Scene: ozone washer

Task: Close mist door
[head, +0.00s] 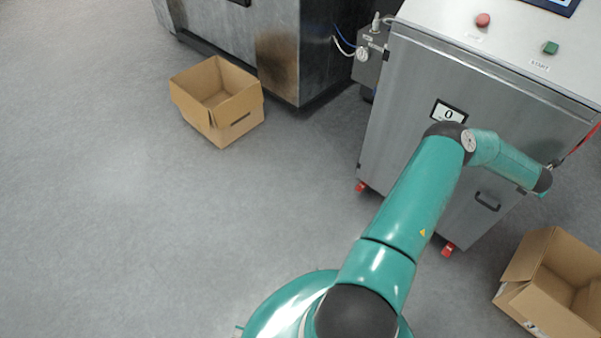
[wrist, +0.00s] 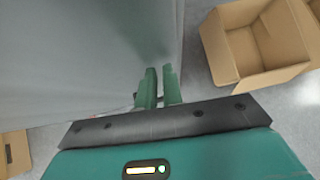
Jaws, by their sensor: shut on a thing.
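The ozone washer is a grey steel cabinet (head: 415,125) at the right of the head view. Its broad front panel, which I take for the mist door, shows in the wrist view as a pale grey surface (wrist: 75,60) filling the left. I cannot tell how far the door stands open. My gripper (wrist: 160,86) has two green fingers close together by the right edge of this panel. It is shut on a part of the door; a small dark bit shows beside the fingers, but the held part is mostly hidden. In the head view my arm hides the gripper.
A black pull handle (head: 488,201) sits low on the cabinet front. An open cardboard box (head: 525,300) stands near the washer at lower right and shows in the wrist view (wrist: 225,50). Another box (head: 190,107) stands at left by a dark machine. The grey floor at left is clear.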

